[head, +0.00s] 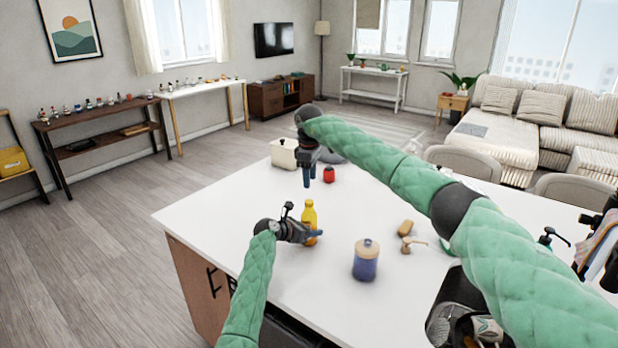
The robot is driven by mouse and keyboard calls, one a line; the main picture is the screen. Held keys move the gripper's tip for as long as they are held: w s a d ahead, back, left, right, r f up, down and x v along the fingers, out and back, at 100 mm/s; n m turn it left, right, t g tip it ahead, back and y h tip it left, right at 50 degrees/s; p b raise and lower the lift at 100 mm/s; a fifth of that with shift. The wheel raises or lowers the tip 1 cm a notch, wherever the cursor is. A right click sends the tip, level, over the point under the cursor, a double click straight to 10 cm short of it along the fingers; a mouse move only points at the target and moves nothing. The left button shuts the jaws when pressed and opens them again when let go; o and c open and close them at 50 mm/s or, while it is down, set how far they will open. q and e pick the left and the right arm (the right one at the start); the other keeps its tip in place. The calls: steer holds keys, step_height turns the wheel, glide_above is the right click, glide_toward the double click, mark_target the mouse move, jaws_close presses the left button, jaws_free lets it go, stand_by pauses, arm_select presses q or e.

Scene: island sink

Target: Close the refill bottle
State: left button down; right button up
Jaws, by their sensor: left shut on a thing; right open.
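A yellow bottle (309,214), which looks like the refill bottle, stands upright on the white island top. My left gripper (314,234) reaches in from the left and is shut on the bottle's lower part, hiding some of it. The bottle's narrow top is uncovered by any gripper, but it is too small to tell whether a cap is on. My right gripper (309,181) points down, open and empty, above the counter and just beyond the bottle's top in the picture. A small red object (329,174) sits just right of it.
A blue jar with a wooden lid (366,262) stands right of the bottle. A cream container (284,153) is at the back. A brown sponge-like block (405,227), a brush (413,243) and the sink (455,295) lie to the right. The counter's left front is clear.

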steer(key=n, duration=0.7)
steer(key=shift+r, duration=0.1)
steer(key=n, duration=0.5)
steer(key=shift+n, duration=0.3)
steer(key=n, duration=0.6)
steer(key=shift+s+n, duration=0.1)
steer(key=shift+n, duration=0.3)
steer(key=n, duration=0.5)
steer(key=shift+n, duration=0.3)
steer(key=n, duration=0.6)
steer(key=shift+s+a+n, duration=0.1)
steer(key=shift+n, duration=0.3)
steer(key=n, duration=0.5)
steer(key=shift+n, duration=0.3)
steer(key=n, duration=0.6)
steer(key=shift+n, duration=0.4)
steer(key=n, duration=0.6)
